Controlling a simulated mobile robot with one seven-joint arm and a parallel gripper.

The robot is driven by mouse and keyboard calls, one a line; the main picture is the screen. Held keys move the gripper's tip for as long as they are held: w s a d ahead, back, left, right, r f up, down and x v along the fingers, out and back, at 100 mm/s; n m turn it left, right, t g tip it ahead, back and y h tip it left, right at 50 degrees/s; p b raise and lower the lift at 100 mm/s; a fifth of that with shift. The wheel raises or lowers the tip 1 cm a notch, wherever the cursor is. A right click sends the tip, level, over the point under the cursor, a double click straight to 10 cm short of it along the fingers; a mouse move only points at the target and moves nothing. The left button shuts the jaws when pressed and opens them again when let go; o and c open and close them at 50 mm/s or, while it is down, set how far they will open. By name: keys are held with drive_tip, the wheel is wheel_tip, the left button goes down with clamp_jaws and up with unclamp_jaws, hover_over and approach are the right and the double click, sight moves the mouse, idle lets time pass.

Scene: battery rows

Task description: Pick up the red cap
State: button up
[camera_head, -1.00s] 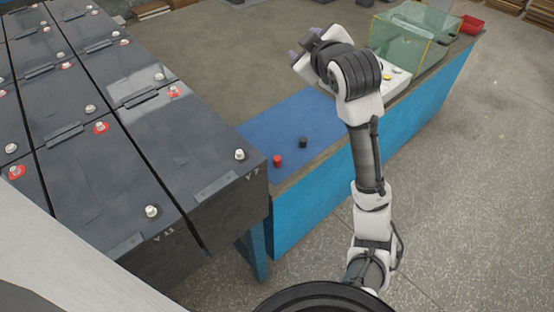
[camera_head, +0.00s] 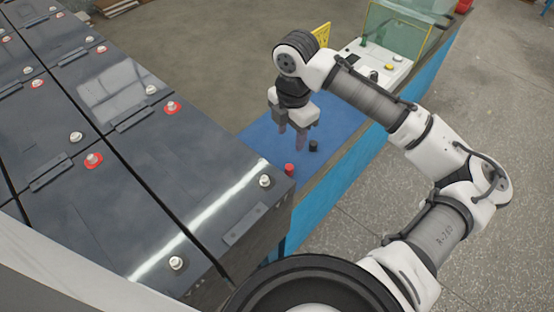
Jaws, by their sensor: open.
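The red cap (camera_head: 289,170) is a small cylinder upright on the blue mat (camera_head: 258,140), near the edge of the black batteries. A similar black cap (camera_head: 313,146) stands on the mat to its right and slightly farther back. My gripper (camera_head: 291,143) points down over the mat with its two fingers apart and empty.
Rows of black batteries (camera_head: 190,180) with metal terminals, some ringed red, fill the left. A white box with buttons (camera_head: 378,62) and a clear greenish case (camera_head: 402,28) stand on the bench at the back right.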

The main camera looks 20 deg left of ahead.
drive_tip(key=p, duration=0.1)
hover_over(289, 167)
drive_tip(key=f, duration=0.8)
drive_tip(key=shift+s+f, duration=0.2)
drive_tip(key=shift+s, duration=0.05)
drive_tip(key=shift+w+f+p, duration=0.2)
drive_tip(key=shift+f+p, duration=0.3)
drive_tip(key=shift+f, duration=0.85)
drive_tip(key=shift+w+f+p, duration=0.15)
drive_tip(key=shift+f+p, duration=0.3)
drive_tip(key=shift+f, duration=0.9)
drive_tip(key=shift+c, duration=0.2)
drive_tip(key=c, duration=1)
